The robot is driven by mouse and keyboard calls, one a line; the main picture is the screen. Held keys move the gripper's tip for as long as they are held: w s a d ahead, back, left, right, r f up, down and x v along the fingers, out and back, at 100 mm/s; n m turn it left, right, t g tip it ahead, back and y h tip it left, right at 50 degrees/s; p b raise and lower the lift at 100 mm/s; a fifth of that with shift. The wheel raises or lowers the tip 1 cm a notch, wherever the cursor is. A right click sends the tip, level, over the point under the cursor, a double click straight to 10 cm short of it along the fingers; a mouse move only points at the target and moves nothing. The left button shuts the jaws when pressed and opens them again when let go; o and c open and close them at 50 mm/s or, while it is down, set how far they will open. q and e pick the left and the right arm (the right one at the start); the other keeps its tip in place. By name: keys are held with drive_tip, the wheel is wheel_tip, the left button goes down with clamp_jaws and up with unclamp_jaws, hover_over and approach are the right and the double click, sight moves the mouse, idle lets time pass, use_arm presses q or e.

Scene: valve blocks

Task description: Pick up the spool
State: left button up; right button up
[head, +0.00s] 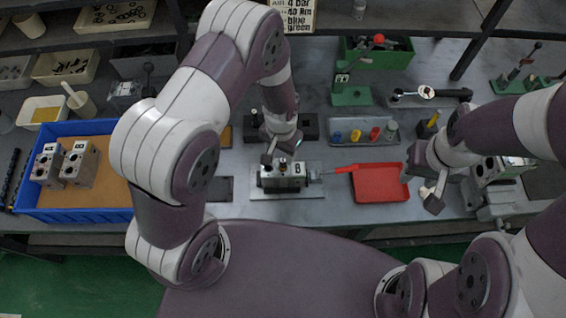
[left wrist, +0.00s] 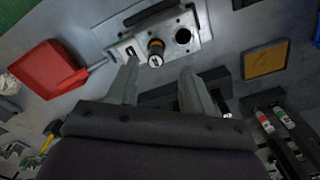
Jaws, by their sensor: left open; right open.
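A grey valve block (head: 283,180) lies on a plate at the middle of the bench. In the left wrist view the valve block (left wrist: 195,22) shows a dark round hole and a slot. A short dark cylinder with a brass-coloured band and pale end, which looks like the spool (left wrist: 156,54), stands up from its top face. My left gripper (head: 281,150) is open just above the block. In the left wrist view its two fingers (left wrist: 160,72) point toward the spool, with nothing held. My right gripper (head: 431,186) is open and empty at the right, beyond the red tray.
A red tray (head: 380,183) lies right of the block. A grey tray (head: 350,158) with several coloured parts is behind it. A blue bin (head: 110,214) with two blocks stands at the left. A black fixture (head: 308,127) stands close behind my left gripper.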

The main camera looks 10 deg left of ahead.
sight(282, 161)
use_arm(q)
drive_tip(key=f, duration=0.1)
drive_tip(key=f+p, duration=0.1)
drive_tip(key=f, duration=0.1)
drive_tip(key=f+p, duration=0.1)
drive_tip(key=shift+s+d+f, duration=0.25)
drive_tip(key=shift+s+f, duration=0.1)
drive_tip(key=shift+f, duration=0.05)
drive_tip(key=shift+w+f, duration=0.15)
drive_tip(key=shift+f, duration=0.1)
clamp_jaws()
